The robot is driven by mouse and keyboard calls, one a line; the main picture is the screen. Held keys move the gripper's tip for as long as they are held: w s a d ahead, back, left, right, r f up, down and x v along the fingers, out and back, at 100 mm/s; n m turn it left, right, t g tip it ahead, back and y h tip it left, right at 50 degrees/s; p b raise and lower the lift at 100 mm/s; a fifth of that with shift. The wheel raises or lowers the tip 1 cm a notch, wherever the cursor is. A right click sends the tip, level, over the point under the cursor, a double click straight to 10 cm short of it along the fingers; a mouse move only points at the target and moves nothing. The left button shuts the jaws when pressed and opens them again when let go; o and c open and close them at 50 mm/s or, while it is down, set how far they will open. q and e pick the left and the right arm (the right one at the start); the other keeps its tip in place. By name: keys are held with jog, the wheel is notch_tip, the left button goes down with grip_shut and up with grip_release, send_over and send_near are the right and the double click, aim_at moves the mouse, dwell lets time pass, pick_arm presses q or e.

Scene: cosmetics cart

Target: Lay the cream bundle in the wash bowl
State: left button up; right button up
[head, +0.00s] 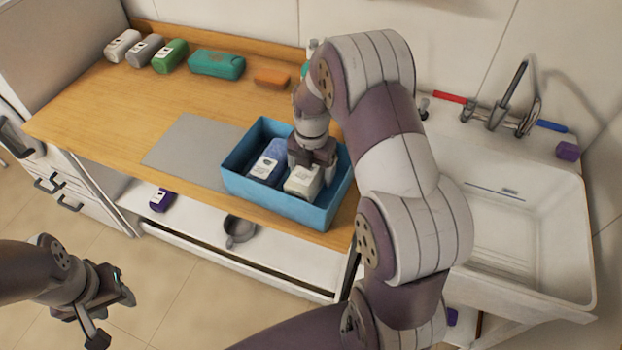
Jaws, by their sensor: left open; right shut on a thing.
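The cream bundle (301,184), a small block with a printed label, is at the right part of the blue bin (275,205). My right gripper (313,168) reaches down into the bin and is shut on the cream bundle. The fingers partly hide it, and I cannot tell whether it touches the bin floor. The wash bowl (520,225) is the white basin at the right and looks empty inside. My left gripper (112,312) is open and empty, low at the left over the floor.
A blue bundle (267,165) lies in the bin beside the cream one. A grey mat (185,150) lies left of the bin. Several coloured packs line the counter's back. A tap (508,95) rises behind the basin, and a purple block (568,150) sits on its rim.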

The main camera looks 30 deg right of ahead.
notch_tip(320, 180, down, 4)
jog(key=shift+w+d+f, duration=0.1)
jog(key=shift+w+f, duration=0.05)
jog(key=o, duration=0.8)
notch_tip(320, 180, up, 12)
jog(key=shift+r+b, duration=0.1)
jog(key=shift+b, duration=0.5)
